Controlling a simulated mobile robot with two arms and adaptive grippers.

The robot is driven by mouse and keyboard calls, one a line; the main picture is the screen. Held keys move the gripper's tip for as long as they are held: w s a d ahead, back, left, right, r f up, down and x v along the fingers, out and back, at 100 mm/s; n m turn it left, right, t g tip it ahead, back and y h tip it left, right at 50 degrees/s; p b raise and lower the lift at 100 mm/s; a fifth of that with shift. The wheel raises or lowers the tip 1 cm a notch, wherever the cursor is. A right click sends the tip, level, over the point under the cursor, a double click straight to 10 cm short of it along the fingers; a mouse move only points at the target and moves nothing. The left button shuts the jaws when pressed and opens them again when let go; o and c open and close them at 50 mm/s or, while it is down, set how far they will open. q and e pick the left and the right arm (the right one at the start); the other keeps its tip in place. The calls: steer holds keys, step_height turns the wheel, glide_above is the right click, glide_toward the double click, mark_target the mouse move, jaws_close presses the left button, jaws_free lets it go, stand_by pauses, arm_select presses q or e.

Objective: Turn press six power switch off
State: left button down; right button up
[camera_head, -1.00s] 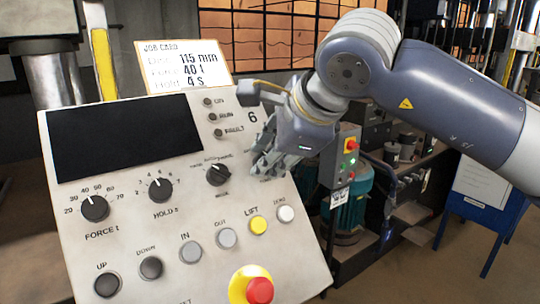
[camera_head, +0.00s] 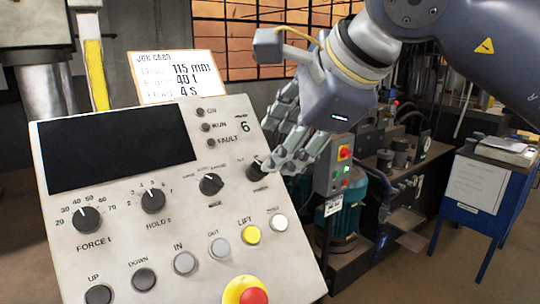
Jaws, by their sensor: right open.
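The control panel of press six (camera_head: 120,215) fills the left and centre, with a "6" at its upper right. A black rotary knob (camera_head: 258,171) sits at the panel's right edge, with small lettering around it that I cannot read surely; it looks like the power switch. My right gripper (camera_head: 270,147) is open and empty at the panel's right edge. Its lower fingers are right beside this knob and overlap its right side; I cannot tell whether they touch. The lamps beside ON, RUN and FAULT (camera_head: 200,111) look dark. My left gripper is not in view.
A mode knob (camera_head: 211,184) lies just left of the power knob. Below are the yellow LIFT button (camera_head: 251,235), a white button (camera_head: 278,223) and a red stop button (camera_head: 254,295). A grey switch box (camera_head: 333,175) stands behind the gripper. A job card (camera_head: 180,75) stands behind the panel.

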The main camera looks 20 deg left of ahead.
steer(key=shift+v, duration=1.65)
